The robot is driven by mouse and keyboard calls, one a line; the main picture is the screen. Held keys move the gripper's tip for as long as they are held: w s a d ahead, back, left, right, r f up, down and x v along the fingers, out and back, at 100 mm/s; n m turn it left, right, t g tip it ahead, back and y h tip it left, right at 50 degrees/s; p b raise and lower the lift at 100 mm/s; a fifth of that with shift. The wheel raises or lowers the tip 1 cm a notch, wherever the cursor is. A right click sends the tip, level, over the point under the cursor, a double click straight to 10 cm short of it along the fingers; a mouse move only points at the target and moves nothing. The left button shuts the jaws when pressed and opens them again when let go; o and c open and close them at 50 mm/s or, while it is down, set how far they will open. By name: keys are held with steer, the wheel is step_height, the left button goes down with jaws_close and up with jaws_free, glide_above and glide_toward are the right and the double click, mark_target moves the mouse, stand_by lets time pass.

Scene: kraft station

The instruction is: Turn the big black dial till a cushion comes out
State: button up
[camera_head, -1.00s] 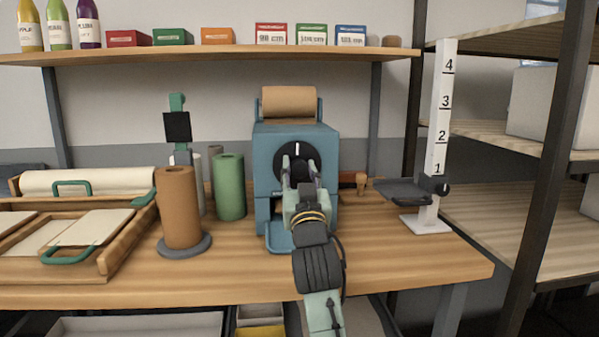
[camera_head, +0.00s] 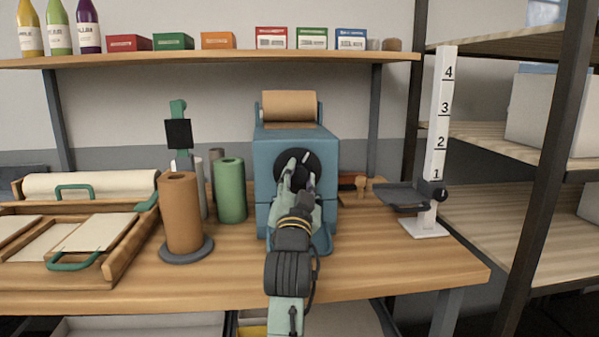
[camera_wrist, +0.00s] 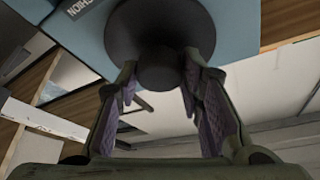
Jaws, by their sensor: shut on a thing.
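The big black dial (camera_head: 311,164) is a round disc on the front of the blue machine (camera_head: 265,150). A roll of brown paper (camera_head: 289,106) sits on top of the machine. My gripper (camera_head: 298,172) is at the dial's front, its fingers on either side of the knob. In the wrist view my gripper (camera_wrist: 160,85) is shut on the dial's round hub (camera_wrist: 159,68), with the wider disc (camera_wrist: 150,22) behind it. My gripper and arm hide the machine's lower opening and most of its tray in the head view. No cushion shows.
A brown roll (camera_head: 181,215) on a grey base and a green roll (camera_head: 230,190) stand left of the machine. A white numbered post (camera_head: 436,150) with a black arm stands at right. Bare tabletop (camera_head: 400,262) lies at front right.

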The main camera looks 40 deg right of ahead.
steer(key=m+g, duration=0.1)
steer(key=m, duration=0.1)
steer(key=m+g+p, duration=0.1)
steer(key=m, duration=0.2)
steer(key=shift+a+r+h, duration=0.15)
steer(key=shift+h, duration=0.15)
steer(key=m+g+p, duration=0.1)
steer(key=m, duration=0.3)
steer(key=shift+g, duration=0.4)
steer(key=m+g, duration=0.1)
steer(key=m, duration=0.2)
steer(key=shift+m+p, duration=0.35)
steer(key=shift+m, duration=0.05)
steer(key=shift+m+g+y+p, duration=0.45)
steer(key=shift+m+y, duration=0.35)
steer(key=shift+m, duration=0.6)
steer(key=o, duration=1.1)
steer(key=shift+o, duration=0.2)
